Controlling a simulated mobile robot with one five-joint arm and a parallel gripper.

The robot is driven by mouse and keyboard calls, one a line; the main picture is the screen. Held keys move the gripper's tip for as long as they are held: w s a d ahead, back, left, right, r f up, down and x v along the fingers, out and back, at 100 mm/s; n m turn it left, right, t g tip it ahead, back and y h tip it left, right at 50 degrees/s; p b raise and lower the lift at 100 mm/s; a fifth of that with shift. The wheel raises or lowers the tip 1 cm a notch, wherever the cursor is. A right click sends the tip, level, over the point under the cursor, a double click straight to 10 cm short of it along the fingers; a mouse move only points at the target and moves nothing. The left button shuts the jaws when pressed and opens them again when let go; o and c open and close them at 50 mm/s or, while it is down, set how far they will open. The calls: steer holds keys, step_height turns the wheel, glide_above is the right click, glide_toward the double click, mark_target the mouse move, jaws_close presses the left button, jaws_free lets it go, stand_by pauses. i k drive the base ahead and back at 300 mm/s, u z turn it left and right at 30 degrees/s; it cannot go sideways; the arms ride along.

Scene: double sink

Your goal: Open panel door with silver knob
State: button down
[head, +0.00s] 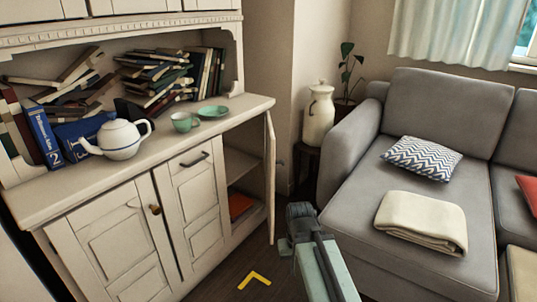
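The cream cabinet (70,195) fills the left side of the head view. Its right-hand panel door (270,190) stands swung out, seen nearly edge-on, and shows an open compartment with a shelf. A small greyish knob (281,163) sticks out on the right side of this door. My gripper (297,220) is just right of the door's lower end, over the floor. No contact with the door can be made out. Its fingers are not clear, so I cannot tell whether it is open or shut.
Two other cabinet doors look shut, one with a brass knob (155,210) and one with a dark handle (195,158). A grey sofa (350,152) stands close on the right. A yellow corner mark (256,278) lies on the floor. A white urn (318,115) stands behind.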

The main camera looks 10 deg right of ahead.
mark_target(271, 162)
steer(key=z, duration=0.1)
steer(key=i, duration=0.8)
steer(key=u, duration=1.25)
